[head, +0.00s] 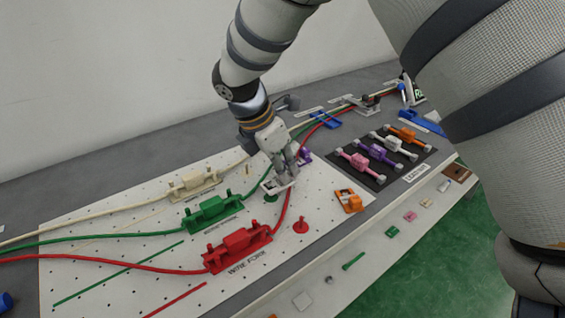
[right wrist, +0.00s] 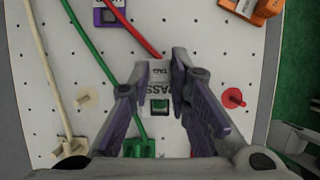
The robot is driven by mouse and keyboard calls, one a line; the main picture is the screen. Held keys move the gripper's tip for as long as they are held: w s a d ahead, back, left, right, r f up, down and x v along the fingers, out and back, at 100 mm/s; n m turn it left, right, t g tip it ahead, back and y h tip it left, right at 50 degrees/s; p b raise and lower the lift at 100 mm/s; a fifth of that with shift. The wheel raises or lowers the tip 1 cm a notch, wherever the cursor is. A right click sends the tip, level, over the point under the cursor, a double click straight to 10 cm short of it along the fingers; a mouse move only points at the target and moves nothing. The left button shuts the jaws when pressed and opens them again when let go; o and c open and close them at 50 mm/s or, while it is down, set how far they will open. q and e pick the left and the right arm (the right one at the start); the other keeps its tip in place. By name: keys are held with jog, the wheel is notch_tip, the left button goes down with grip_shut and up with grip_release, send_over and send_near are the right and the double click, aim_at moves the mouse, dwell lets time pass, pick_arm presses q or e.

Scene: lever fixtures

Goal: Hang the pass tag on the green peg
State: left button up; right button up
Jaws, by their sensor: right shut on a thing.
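My right gripper (head: 284,174) reaches down over the white board and is shut on the pass tag (head: 277,186). In the right wrist view, the white tag (right wrist: 158,78) with PASS lettering sits between the fingertips (right wrist: 159,70). The tag has a square opening, and green shows through it. The green peg (head: 270,198) is on the board right under the tag, partly hidden by it. I cannot tell whether the tag is around the peg or just above it. My left gripper is not in view.
A red peg (head: 300,227) and a cream peg (head: 247,171) stand either side. Red (head: 238,247), green (head: 212,212) and cream (head: 195,183) wire forks hold cables nearby. An orange fixture (head: 349,200) and a dark mat (head: 412,148) with several coloured levers lie to the right.

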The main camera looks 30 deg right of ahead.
jog(key=shift+f, duration=0.1)
jog(key=shift+f, duration=0.6)
jog(key=shift+f, duration=0.15)
jog(key=shift+f, duration=0.45)
jog(key=o, duration=1.4)
jog(key=shift+c, duration=0.2)
jog(key=shift+r+p, duration=0.45)
jog(key=shift+r, duration=3.1)
